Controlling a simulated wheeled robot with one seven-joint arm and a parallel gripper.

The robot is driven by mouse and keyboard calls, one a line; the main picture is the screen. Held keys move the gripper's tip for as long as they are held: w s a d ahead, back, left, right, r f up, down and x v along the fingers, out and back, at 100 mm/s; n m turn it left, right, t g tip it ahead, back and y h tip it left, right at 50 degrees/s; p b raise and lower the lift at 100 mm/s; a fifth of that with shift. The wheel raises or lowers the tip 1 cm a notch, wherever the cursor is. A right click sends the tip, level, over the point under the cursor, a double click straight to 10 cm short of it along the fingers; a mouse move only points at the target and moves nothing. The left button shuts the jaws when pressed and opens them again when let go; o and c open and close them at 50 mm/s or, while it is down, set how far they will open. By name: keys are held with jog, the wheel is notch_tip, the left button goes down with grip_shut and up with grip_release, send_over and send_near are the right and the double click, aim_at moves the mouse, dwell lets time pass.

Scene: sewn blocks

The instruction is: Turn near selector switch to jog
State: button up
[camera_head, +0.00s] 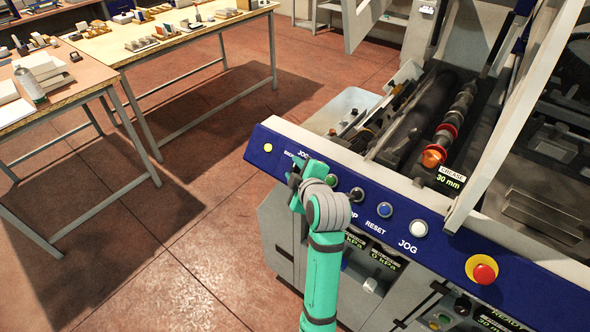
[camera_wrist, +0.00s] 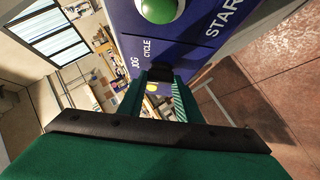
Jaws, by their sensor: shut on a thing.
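The near selector switch sits at the left end of the machine's blue panel (camera_head: 255,160), close to the small white lettering "JOG". In the head view my gripper (camera_head: 298,172) covers the switch. In the wrist view my gripper (camera_wrist: 160,88) has its two green fingers closed around the dark knob of the selector switch (camera_wrist: 159,74). The labels "JOG" and "CYCLE" show beside the fingertips on the panel. Which label the knob points to cannot be told, as the fingers hide most of it.
The green start button (camera_wrist: 160,8) is close beside the gripper. Black (camera_head: 357,194), blue (camera_head: 385,210) and white (camera_head: 420,228) buttons and a red emergency button (camera_head: 484,270) follow rightward. Worktables (camera_head: 185,38) stand beyond open floor.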

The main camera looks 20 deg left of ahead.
jog(key=o, duration=1)
jog(key=shift+o, duration=0.2)
jog(key=v, duration=1.1)
jog(key=shift+f, duration=0.15)
